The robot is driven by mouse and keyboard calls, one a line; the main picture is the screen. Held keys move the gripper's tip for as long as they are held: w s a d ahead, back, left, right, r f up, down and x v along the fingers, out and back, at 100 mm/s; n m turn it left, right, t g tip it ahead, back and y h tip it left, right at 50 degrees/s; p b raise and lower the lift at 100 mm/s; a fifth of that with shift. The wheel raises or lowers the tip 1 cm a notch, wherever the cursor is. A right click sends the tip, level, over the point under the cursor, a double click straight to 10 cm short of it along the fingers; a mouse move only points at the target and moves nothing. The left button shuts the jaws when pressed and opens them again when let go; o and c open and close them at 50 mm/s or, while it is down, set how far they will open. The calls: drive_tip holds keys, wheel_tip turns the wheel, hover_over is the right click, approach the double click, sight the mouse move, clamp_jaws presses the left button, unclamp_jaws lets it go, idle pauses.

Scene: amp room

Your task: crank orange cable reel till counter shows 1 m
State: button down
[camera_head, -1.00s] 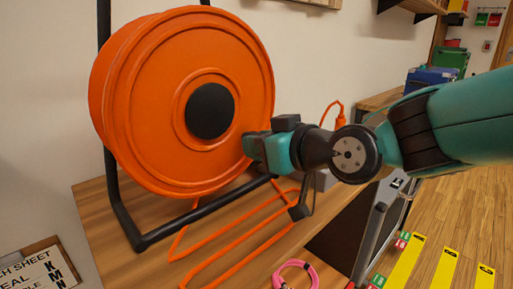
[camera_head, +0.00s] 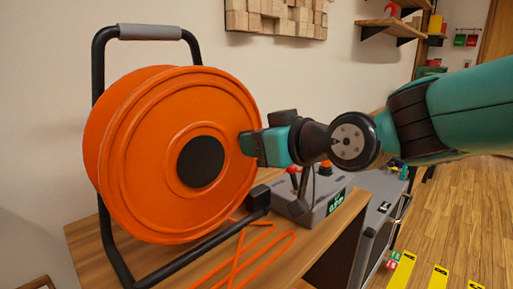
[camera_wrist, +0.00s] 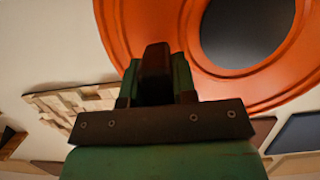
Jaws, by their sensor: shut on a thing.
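The orange cable reel (camera_head: 140,130) stands upright in a black tube frame (camera_head: 99,75) on a wooden bench, with a black hub (camera_head: 201,162) on its face. My gripper (camera_head: 250,144) is at the reel's right side, slightly above hub height. In the wrist view my gripper (camera_wrist: 155,80) is shut on a dark crank handle (camera_wrist: 155,65), with the reel face (camera_wrist: 140,20) behind it. A grey box (camera_head: 300,200) with a lit green display (camera_head: 336,203) stands behind my wrist. The display's digits are too small to read.
Orange cable (camera_head: 240,258) lies in loops on the wooden bench (camera_head: 325,225) before the reel. A grey case (camera_head: 375,215) stands to the right. Wooden wall blocks (camera_head: 275,15) and a shelf (camera_head: 390,27) are behind. Yellow strips mark the floor at right.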

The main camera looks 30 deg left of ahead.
drive_tip(key=r, duration=0.1)
drive_tip(key=s+r+p, duration=0.1)
drive_tip(key=s+r, duration=0.1)
drive_tip(key=shift+a+r, duration=0.25)
drive_tip(key=shift+s+a+r+p, duration=0.25)
drive_tip(key=shift+s+r, duration=0.1)
drive_tip(key=shift+s, duration=0.25)
drive_tip(key=shift+s+a+r+p, duration=0.1)
drive_tip(key=shift+s+r+p, duration=0.2)
drive_tip(key=shift+s, duration=0.25)
drive_tip(key=shift+s+a+r, duration=0.1)
drive_tip(key=shift+s+r, duration=0.15)
drive_tip(key=shift+s, duration=0.1)
drive_tip(key=shift+s+a+r, duration=0.1)
drive_tip(key=shift+s+a, duration=0.15)
drive_tip(key=shift+s, duration=0.65)
drive_tip(key=shift+s+a, duration=0.25)
drive_tip(key=shift+s, duration=0.6)
drive_tip(key=c, duration=0.9)
unclamp_jaws()
drive_tip(key=shift+w, duration=0.1)
drive_tip(key=shift+o, duration=0.7)
drive_tip(key=shift+r, duration=0.25)
drive_tip(key=s+d+b, duration=0.2)
drive_tip(key=d+b, duration=0.2)
drive_tip(key=d, duration=0.4)
drive_tip(key=shift+s+d, duration=0.2)
drive_tip(key=shift+d, duration=0.15)
